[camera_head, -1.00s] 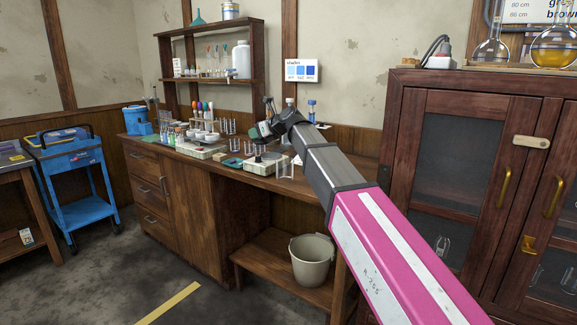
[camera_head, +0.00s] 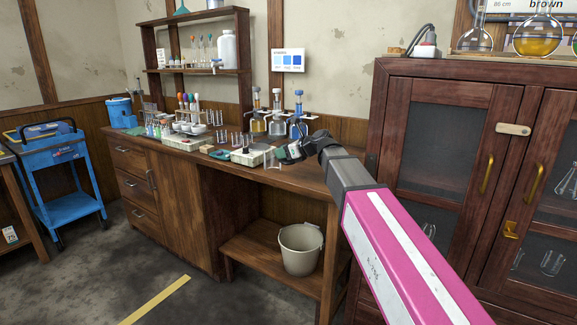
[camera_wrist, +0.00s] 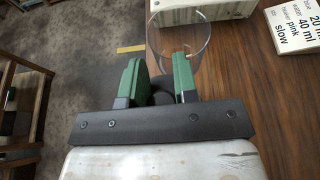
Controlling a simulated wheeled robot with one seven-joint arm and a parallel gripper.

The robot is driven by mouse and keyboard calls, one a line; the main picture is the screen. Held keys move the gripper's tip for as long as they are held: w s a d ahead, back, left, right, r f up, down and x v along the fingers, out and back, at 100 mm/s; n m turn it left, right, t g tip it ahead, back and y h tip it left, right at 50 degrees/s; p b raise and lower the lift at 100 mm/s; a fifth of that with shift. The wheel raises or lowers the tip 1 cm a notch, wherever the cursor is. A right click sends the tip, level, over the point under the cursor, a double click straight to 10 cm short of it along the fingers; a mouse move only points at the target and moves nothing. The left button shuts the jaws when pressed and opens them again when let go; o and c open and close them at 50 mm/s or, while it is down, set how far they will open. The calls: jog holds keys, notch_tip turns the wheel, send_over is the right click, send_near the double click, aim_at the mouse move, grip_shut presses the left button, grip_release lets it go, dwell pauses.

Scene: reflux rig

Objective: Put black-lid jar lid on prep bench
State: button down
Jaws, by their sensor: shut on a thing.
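My gripper (camera_head: 284,153) is over the right part of the wooden prep bench (camera_head: 318,178). In the wrist view its two green fingers (camera_wrist: 158,68) are closed on a dark round piece, the black lid (camera_wrist: 160,90), which is partly hidden between them. The lid cannot be made out in the head view. Brown bench top (camera_wrist: 245,110) shows right of the fingers in the wrist view. I cannot tell which jar the lid belongs to.
A clear glass beaker (camera_wrist: 185,52) stands just beyond the fingers, near the bench edge. A pale device (camera_head: 252,156) and several bottles (camera_head: 276,122) are to the left and behind. A white card (camera_wrist: 297,27) lies to the right. A dark cabinet (camera_head: 385,150) bounds the right side.

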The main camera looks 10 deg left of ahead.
aim_at(288, 173)
jog(key=shift+w+d+f, duration=0.35)
jog(key=shift+w+f, duration=0.1)
jog(key=shift+w, duration=0.2)
jog(key=shift+w+d+f, duration=0.35)
jog(key=shift+w+f, duration=0.05)
jog(key=shift+w, duration=0.2)
jog(key=shift+f, duration=2)
jog(key=shift+f, duration=0.2)
jog(key=c, duration=0.9)
grip_release()
jog(key=shift+r, duration=0.1)
jog(key=shift+d+r, duration=0.1)
jog(key=shift+r, duration=0.05)
jog(key=v, duration=0.7)
jog(key=shift+s+d, duration=0.1)
jog(key=shift+d, duration=0.05)
